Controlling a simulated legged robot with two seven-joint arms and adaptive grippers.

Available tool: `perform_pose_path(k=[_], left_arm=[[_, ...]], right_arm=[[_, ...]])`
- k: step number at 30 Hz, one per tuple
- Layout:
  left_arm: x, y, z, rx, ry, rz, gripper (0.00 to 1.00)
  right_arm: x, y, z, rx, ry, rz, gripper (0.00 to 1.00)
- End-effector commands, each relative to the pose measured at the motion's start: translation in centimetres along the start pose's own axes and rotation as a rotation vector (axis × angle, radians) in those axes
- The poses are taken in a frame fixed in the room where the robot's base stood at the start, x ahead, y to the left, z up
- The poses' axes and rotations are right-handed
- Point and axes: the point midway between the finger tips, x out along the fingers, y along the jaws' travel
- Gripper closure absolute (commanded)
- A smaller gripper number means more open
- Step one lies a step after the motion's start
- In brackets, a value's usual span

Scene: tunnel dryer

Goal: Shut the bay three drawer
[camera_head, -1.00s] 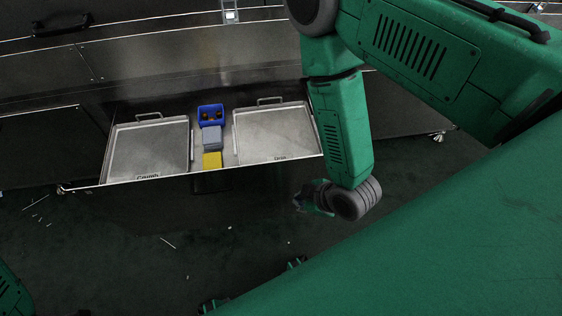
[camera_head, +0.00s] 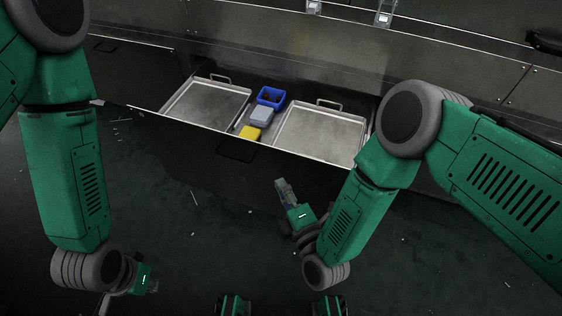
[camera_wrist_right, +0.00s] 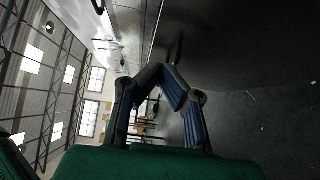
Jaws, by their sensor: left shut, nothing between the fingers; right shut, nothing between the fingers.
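The open drawer (camera_head: 200,142) is pulled out from the steel cabinet. Its dark front has a black handle (camera_head: 237,150) at the middle. My right gripper (camera_head: 283,189) is shut and empty, in front of the drawer face, right of and below the handle in the picture. In the right wrist view its fingers (camera_wrist_right: 162,72) meet, with the dark drawer front (camera_wrist_right: 235,45) and its handle (camera_wrist_right: 177,48) beyond; I cannot tell the exact gap. My left gripper (camera_head: 150,286) is shut and empty, low at the left, well apart from the drawer. Which bay this is cannot be read.
Inside the drawer lie two steel trays (camera_head: 167,110) (camera_head: 362,150), a blue bin (camera_head: 271,97), a grey block (camera_head: 261,115) and a yellow block (camera_head: 250,132). Closed cabinet panels (camera_head: 130,65) flank it. The dark floor (camera_head: 215,240) before it is mostly clear, with small scraps.

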Motion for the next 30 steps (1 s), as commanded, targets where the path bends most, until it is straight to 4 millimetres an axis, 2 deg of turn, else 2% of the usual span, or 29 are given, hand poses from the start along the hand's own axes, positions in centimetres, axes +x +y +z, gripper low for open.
perform_pose_path(k=[1,6,12,18,30], left_arm=[[0.7,0.0,0.1,0.000,0.000,0.000,1.00],[1.9,0.1,0.1,0.001,-0.001,0.001,1.00],[2.9,0.1,0.2,0.001,-0.001,0.001,1.00],[3.2,0.1,0.2,0.001,-0.001,0.001,1.00],[3.2,0.1,0.2,0.001,-0.001,0.001,1.00]], right_arm=[[1.3,-0.2,0.1,0.001,-0.003,0.005,1.00],[4.8,-0.2,0.2,0.002,-0.002,0.005,1.00],[7.0,-0.2,2.0,0.001,-0.002,0.000,1.00],[7.8,-0.1,2.8,0.000,0.000,-0.001,1.00],[7.8,0.0,3.0,0.000,0.001,-0.001,1.00]])
